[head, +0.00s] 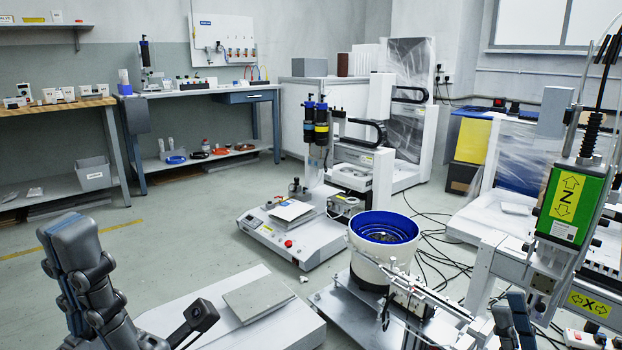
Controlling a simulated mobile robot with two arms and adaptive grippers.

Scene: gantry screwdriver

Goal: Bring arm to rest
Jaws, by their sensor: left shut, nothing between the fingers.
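My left gripper (70,232) stands at the lower left of the head view with its dark grey fingers pointing up. The fingers are together and hold nothing. It is in the air, apart from the benches behind it. The tips of my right gripper (514,312) show at the bottom edge, right of centre, in front of the gantry frame. The rest of my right gripper is cut off by the picture edge, and I cannot tell whether it is open or shut.
A white feeder with a blue bowl (385,229) stands right of centre. The gantry's green Z unit (572,205) rises at the right. A white platform (285,325) with a grey plate (258,298) lies between my grippers. Open floor (190,245) shows beyond my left gripper.

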